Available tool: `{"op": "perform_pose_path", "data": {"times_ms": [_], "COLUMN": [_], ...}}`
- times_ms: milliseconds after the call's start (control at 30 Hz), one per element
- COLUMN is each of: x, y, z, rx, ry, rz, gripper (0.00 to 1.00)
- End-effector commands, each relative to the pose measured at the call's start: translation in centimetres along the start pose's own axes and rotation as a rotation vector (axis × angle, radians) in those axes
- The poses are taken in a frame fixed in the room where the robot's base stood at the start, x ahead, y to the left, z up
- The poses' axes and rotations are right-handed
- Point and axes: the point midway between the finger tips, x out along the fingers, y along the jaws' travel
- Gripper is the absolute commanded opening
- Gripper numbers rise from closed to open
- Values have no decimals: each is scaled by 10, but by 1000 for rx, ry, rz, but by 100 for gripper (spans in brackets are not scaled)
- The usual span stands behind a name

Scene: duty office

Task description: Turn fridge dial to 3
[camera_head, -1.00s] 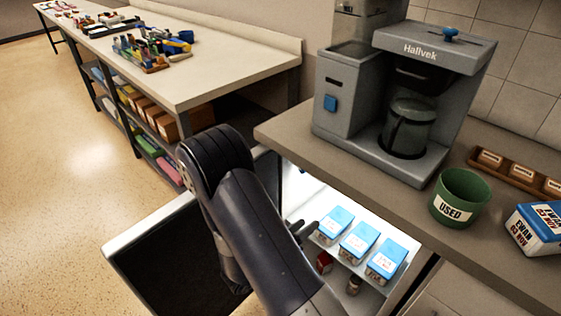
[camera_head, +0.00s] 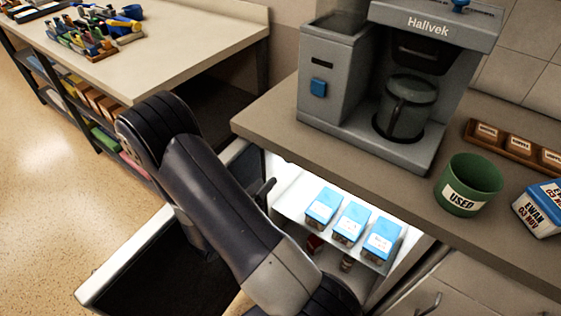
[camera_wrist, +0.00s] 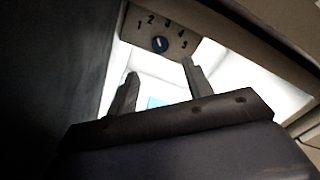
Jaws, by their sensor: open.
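The number the mark points to is too small to tell. My gripper (camera_wrist: 160,68) is open, its two fingers raised below the dial, one to each side, and apart from it. In the head view, one finger of my gripper (camera_head: 265,190) shows at the lit opening of the fridge (camera_head: 290,185); my arm hides the rest. The dial is hidden in the head view.
The fridge door (camera_head: 125,257) stands open at the left, beside my arm. Several blue-lidded boxes (camera_head: 351,224) sit on the fridge shelf. The counter (camera_head: 265,130) above holds a coffee machine (camera_head: 335,90), a green cup (camera_head: 469,186) and a carton (camera_head: 540,208).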

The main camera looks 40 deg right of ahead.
Motion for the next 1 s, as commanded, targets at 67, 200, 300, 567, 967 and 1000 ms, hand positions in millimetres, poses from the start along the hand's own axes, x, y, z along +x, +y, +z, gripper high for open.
{"op": "perform_pose_path", "data": {"times_ms": [67, 200, 300, 567, 967, 1000], "x": [10, 32, 47, 82, 98, 98], "y": [-1, -1, -2, -1, 0, 0], "z": [-1, -1, -1, -1, -1, -1], "rx": [0, 0, 0, 0, 0, 0], "ry": [3, 4, 3, 3, 0, 0], "rz": [-4, -5, -5, -2, 0, 0], "gripper": [48, 48, 48, 48, 48, 48]}}
